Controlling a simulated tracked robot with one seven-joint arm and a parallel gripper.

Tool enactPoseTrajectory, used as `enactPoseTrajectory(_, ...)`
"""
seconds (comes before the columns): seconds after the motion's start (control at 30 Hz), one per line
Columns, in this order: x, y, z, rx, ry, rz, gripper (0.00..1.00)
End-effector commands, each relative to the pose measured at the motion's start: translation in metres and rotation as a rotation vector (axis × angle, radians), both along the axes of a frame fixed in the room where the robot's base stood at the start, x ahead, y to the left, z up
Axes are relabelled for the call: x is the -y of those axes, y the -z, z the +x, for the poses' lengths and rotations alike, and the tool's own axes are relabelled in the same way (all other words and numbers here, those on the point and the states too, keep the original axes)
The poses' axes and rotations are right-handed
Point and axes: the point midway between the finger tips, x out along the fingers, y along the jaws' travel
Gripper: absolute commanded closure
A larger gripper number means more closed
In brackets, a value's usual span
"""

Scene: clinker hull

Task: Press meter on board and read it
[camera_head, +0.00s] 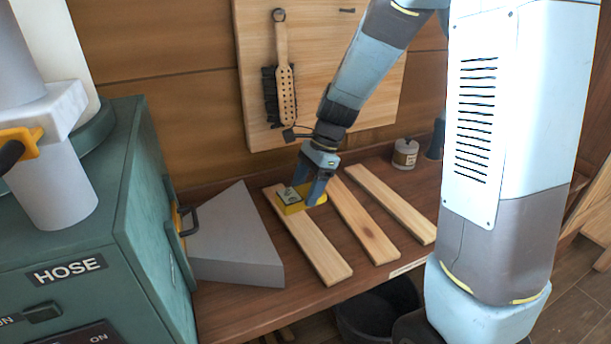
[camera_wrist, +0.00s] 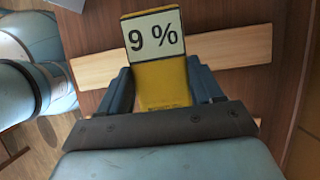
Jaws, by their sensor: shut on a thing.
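A yellow meter (camera_head: 291,208) is between the fingers of my gripper (camera_head: 318,190), at the far end of the leftmost board (camera_head: 318,248). In the wrist view the fingers of my gripper (camera_wrist: 159,88) are shut on the yellow body of the meter (camera_wrist: 163,82), one on each side. Its display faces the camera and reads "9 %". A pale board (camera_wrist: 232,46) passes behind the meter in the wrist view. The meter appears to be at the board's surface; whether it is pressed firmly against it cannot be told.
Two more boards, a middle one (camera_head: 362,226) and a right one (camera_head: 393,206), lie on the brown bench. A grey wedge (camera_head: 238,240) and green hose cabinet (camera_head: 75,240) stand left. A small jar (camera_head: 405,155) stands behind. A brush (camera_head: 284,75) hangs on the back panel.

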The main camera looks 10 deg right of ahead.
Motion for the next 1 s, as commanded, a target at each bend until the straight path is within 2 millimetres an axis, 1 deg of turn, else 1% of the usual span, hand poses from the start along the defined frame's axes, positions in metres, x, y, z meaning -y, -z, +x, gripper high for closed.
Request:
enactPoseTrajectory(0.27,0.003,0.013,0.0,-0.002,0.009,0.0,0.82)
enactPoseTrajectory(0.7,0.009,0.052,0.002,-0.002,0.02,-0.001,0.82)
enactPoseTrajectory(0.83,0.009,0.06,0.002,-0.002,0.021,0.0,0.82)
enactPoseTrajectory(1.0,0.009,0.065,0.003,0.0,0.02,0.0,0.82)
